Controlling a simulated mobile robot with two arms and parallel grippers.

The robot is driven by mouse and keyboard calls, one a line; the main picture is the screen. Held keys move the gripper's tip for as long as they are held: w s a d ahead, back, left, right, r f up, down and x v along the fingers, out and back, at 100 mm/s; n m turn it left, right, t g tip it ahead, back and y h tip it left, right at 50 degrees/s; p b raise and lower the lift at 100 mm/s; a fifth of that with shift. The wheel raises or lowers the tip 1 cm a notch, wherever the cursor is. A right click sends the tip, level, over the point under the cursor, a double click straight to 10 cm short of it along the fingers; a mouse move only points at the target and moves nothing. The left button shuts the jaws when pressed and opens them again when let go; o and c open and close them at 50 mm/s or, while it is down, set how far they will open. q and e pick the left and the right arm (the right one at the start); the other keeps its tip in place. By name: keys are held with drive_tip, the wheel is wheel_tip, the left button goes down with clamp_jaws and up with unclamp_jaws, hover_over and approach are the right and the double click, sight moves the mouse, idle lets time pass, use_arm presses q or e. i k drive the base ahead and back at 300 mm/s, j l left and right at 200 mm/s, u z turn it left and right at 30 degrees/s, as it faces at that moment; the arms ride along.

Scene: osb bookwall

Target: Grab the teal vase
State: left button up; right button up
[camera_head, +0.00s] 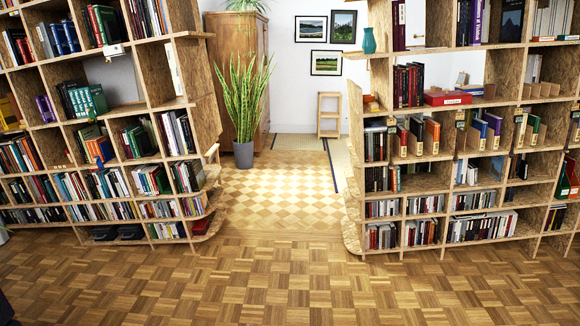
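The teal vase (369,41) stands upright near the left end of an upper shelf (385,54) on the right-hand bookcase. It is small, with a narrow neck and a wider body. Nothing touches it from the front, and a gap of white wall lies to its left. It is far across the room from me. Neither of my grippers can be made out in the head view. A dark shape at the lower left edge is too cut off to identify.
Wide parquet floor (270,285) is clear in front of both bookcases. A passage opens between the left bookcase (207,105) and the right one. A potted snake plant (243,153), a wooden cabinet (226,40) and a small step stool (329,114) stand beyond it.

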sight(369, 45)
drive_tip(key=i, duration=2.4)
drive_tip(key=i+j+z, duration=0.1)
drive_tip(key=i+z, duration=0.2)
drive_tip(key=i, duration=0.25)
drive_tip(key=i+j+z, duration=0.2)
drive_tip(key=i+z, duration=0.15)
drive_tip(key=i, duration=0.15)
drive_tip(key=i+j+z, duration=0.3)
drive_tip(key=i, duration=0.2)
drive_tip(key=j, duration=0.1)
